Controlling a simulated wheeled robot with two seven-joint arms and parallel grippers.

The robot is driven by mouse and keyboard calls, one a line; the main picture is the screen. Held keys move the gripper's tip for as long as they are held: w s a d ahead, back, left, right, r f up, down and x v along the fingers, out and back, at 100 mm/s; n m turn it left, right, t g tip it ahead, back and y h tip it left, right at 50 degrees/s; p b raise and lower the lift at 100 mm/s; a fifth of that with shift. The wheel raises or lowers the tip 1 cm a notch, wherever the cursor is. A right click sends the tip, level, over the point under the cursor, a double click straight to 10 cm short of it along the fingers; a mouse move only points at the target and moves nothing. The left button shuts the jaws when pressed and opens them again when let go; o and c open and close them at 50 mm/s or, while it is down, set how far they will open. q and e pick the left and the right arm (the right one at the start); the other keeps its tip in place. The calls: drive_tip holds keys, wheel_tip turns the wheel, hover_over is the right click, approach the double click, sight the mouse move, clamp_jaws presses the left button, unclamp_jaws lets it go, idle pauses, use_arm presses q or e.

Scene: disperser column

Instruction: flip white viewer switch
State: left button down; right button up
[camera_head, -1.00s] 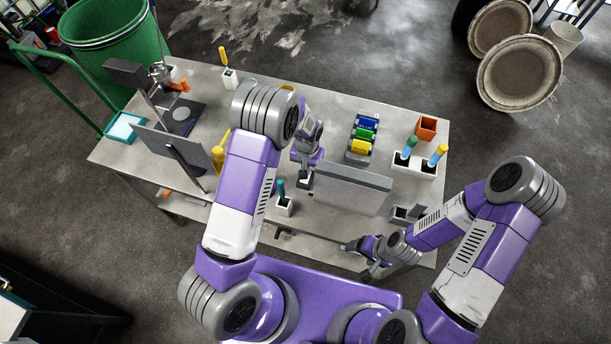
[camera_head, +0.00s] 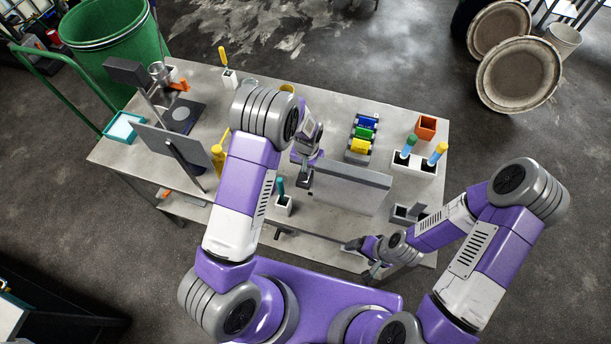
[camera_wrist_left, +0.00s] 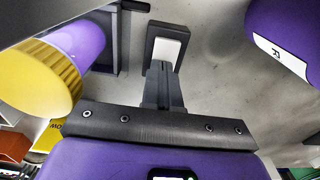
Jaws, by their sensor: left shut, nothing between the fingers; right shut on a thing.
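The white switch (camera_wrist_left: 167,52) sits in a dark rectangular frame in the left wrist view. My left gripper (camera_wrist_left: 160,72) is shut and empty, with its fingertips at the near end of the switch; I cannot tell whether they touch. In the head view my left gripper (camera_head: 304,178) points down beside the left end of a grey upright panel (camera_head: 350,188), and the switch is too small to make out there. My right gripper (camera_head: 358,252) is low at the table's front edge, shut on a small dark thing I cannot identify.
The grey table (camera_head: 250,215) also holds a tray of coloured blocks (camera_head: 363,134), a white holder with handled tools (camera_head: 414,168), an orange box (camera_head: 426,128) and a second panel (camera_head: 172,148). A yellow ribbed cap (camera_wrist_left: 45,78) is close by in the left wrist view.

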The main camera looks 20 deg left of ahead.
use_arm(q)
drive_tip(key=shift+s+f, duration=0.1)
use_arm(e)
drive_tip(key=shift+s+f, duration=0.15)
drive_tip(key=shift+f, duration=0.25)
use_arm(q)
drive_tip(key=shift+w+a+r+p, duration=0.15)
drive_tip(key=shift+w+r+p, duration=0.05)
drive_tip(key=shift+r+p, duration=0.5)
drive_tip(key=shift+w+a+r+p, duration=0.15)
drive_tip(key=shift+r+p, duration=0.3)
drive_tip(key=shift+r, duration=0.35)
wheel_tip(320, 180, up, 2)
drive_tip(key=shift+d+r+p, duration=0.1)
drive_tip(key=shift+d+p, duration=0.05)
drive_tip(key=shift+p, duration=0.5)
drive_tip(key=shift+r+p, duration=0.45)
drive_tip(key=shift+r, duration=0.3)
use_arm(e)
drive_tip(key=r, duration=0.4)
drive_tip(key=shift+w+a+r, duration=0.1)
drive_tip(key=shift+w, duration=0.1)
use_arm(q)
drive_tip(key=shift+f, duration=0.1)
